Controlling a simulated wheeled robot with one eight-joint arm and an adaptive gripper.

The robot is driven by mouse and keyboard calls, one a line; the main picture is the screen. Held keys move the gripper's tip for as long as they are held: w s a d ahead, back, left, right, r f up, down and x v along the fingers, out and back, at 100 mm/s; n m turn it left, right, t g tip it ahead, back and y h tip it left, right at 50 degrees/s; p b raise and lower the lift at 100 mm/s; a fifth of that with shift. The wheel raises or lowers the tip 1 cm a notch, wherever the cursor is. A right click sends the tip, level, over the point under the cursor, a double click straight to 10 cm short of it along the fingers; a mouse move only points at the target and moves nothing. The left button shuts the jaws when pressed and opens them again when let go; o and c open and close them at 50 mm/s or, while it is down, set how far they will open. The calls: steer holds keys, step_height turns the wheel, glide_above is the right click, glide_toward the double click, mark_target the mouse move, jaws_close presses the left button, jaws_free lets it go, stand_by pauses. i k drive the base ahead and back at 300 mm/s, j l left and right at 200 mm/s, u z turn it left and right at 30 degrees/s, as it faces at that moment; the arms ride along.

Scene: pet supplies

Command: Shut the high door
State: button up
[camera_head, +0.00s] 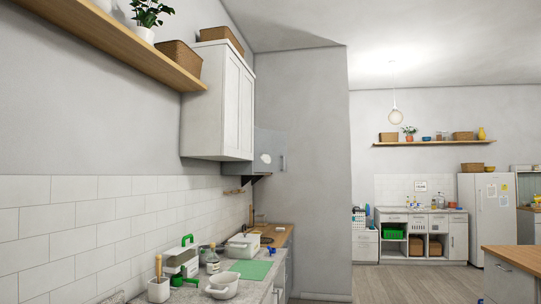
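A white wall cabinet (218,101) hangs high on the left wall, and its two tall door panels (239,108) look shut. My gripper is not in view.
A counter (259,270) runs below, with a green mat (250,269), a white pot (222,286) and other items. A wooden shelf (120,52) is at upper left. Open floor (410,281) lies right, before a wooden-topped unit (512,270) and a far fridge (487,212).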

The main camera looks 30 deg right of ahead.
mark_target(269, 147)
steer(key=i+l+z, duration=0.6)
steer(key=i+l, duration=0.2)
steer(key=i+l+z, duration=0.25)
steer(key=i, duration=0.3)
steer(key=i+l+z, duration=0.15)
steer(key=i+z, duration=0.15)
steer(key=i, duration=0.2)
steer(key=i+z, duration=0.3)
steer(key=i, duration=0.2)
